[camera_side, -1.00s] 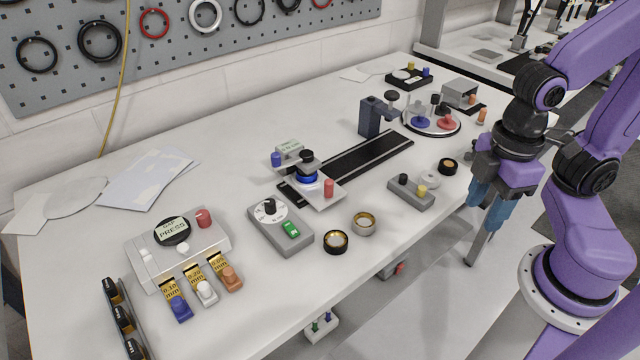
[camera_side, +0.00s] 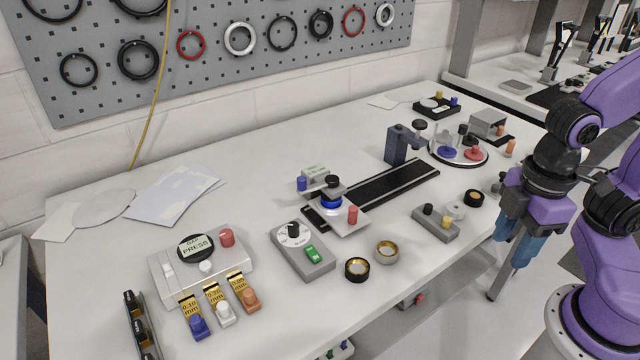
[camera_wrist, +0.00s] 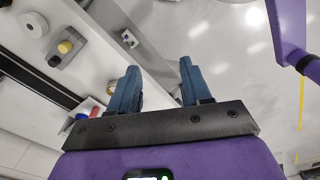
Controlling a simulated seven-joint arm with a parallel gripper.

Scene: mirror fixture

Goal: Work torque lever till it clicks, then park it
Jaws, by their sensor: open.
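No part is plainly marked as the torque lever, and I cannot tell which one it is. A fixture (camera_side: 340,216) with blue, black and red knobs sits at the near end of a black rail. My gripper (camera_side: 518,252) hangs past the bench's front edge, right of the grey block and apart from it. Its blue fingers (camera_wrist: 158,88) are spread with nothing between them.
A grey post clamp (camera_side: 398,145) and a round tray (camera_side: 460,158) with coloured knobs stand behind. A dial box (camera_side: 303,252), two rings (camera_side: 357,269) and a press box (camera_side: 165,272) with tagged knobs are to the left. White bench surface is clear around the papers (camera_side: 175,192).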

